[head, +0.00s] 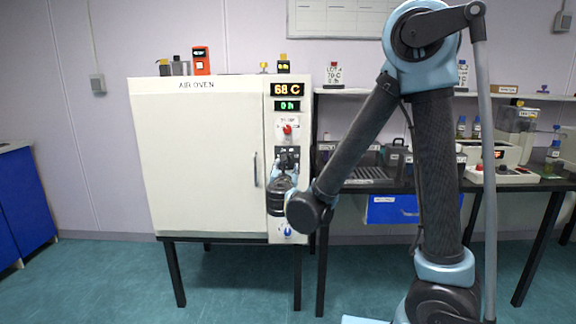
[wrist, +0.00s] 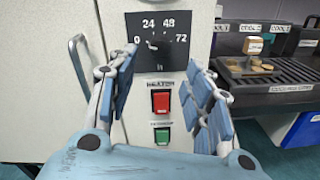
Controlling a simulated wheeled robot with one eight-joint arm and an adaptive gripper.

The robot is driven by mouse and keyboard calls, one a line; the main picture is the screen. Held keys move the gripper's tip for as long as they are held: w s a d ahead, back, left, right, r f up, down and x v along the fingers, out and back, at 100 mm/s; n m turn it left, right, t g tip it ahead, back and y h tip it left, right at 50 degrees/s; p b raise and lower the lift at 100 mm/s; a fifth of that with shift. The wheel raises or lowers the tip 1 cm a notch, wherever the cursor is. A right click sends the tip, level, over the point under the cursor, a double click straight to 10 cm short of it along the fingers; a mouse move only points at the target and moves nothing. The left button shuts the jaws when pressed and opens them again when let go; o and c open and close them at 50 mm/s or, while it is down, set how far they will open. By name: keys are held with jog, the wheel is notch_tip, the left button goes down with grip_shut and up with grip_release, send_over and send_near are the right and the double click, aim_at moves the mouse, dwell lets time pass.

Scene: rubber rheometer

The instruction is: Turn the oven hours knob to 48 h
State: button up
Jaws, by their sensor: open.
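The white air oven (head: 195,150) stands against the wall, with a control panel on its right side. Its displays (head: 287,90) read 68 C and 0 h. The hours dial (wrist: 172,27) is a black plate marked 0, 24, 48 and 72. A small pale pointer mark (wrist: 152,45) shows at its centre; its exact direction is hard to read. My gripper (wrist: 157,68) is open and empty in front of the panel. Its fingers are spread to either side, just below the dial. In the head view my gripper (head: 287,162) covers part of the dial.
Below the dial are a red heater switch (wrist: 160,102) and a green switch (wrist: 162,135). The oven door handle (wrist: 78,65) stands out to the left. A red knob (head: 287,129) sits higher on the panel, a blue one (head: 286,230) lower. A bench with equipment is at right.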

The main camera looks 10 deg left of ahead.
jog(key=w+a, duration=0.1)
jog(key=w, duration=0.6)
jog(key=shift+w+a, duration=0.25)
jog(key=shift+w, duration=0.05)
jog(key=shift+c, duration=0.3)
jog(key=c, duration=1)
